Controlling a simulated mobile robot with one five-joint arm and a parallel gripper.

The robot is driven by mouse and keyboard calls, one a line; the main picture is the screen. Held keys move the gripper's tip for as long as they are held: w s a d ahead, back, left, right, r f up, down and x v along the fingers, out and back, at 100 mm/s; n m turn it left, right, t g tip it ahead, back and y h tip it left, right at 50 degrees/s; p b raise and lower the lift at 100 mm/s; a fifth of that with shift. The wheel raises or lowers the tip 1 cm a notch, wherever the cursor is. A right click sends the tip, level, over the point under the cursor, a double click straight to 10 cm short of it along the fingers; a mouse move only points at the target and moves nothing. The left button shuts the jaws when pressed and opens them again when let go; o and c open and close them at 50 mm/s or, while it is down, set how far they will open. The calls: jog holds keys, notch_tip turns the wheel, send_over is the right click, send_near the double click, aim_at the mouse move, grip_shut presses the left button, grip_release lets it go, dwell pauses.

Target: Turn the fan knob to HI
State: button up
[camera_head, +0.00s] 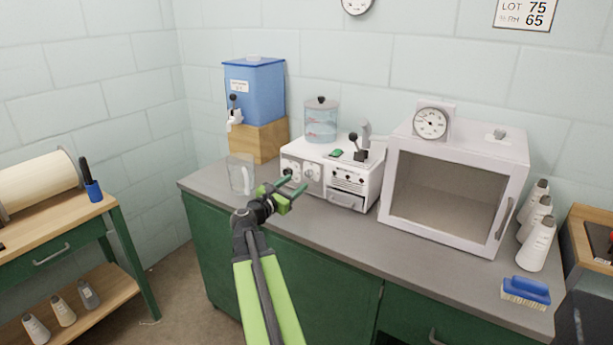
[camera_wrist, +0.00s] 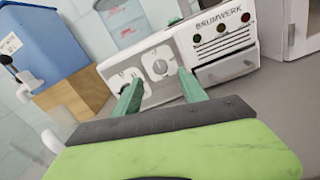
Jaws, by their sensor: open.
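A white humidifier-like machine (camera_head: 367,181) stands on the grey counter, with two round knobs on the left part of its front. The left knob (camera_wrist: 126,76) and the right knob (camera_wrist: 160,67) show in the wrist view. Their labels are too small to read, so I cannot tell which is the fan knob. My gripper (camera_head: 296,181) is open and empty in front of the machine. In the wrist view its green fingers (camera_wrist: 160,79) appear on either side of the right knob, below it; I see no contact.
A clear pitcher (camera_head: 241,175) stands left of my gripper. A blue dispenser (camera_head: 254,92) on a wooden block is behind it. A white glass-front cabinet (camera_head: 511,158) stands right of the machine. A blue brush (camera_head: 527,290) and white cones (camera_head: 537,244) are at far right.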

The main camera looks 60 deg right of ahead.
aim_at(307, 174)
jog(key=d, duration=0.7)
jog(key=shift+d, duration=0.25)
grip_shut()
jog(key=shift+d, duration=0.2)
jog(key=shift+a, duration=0.15)
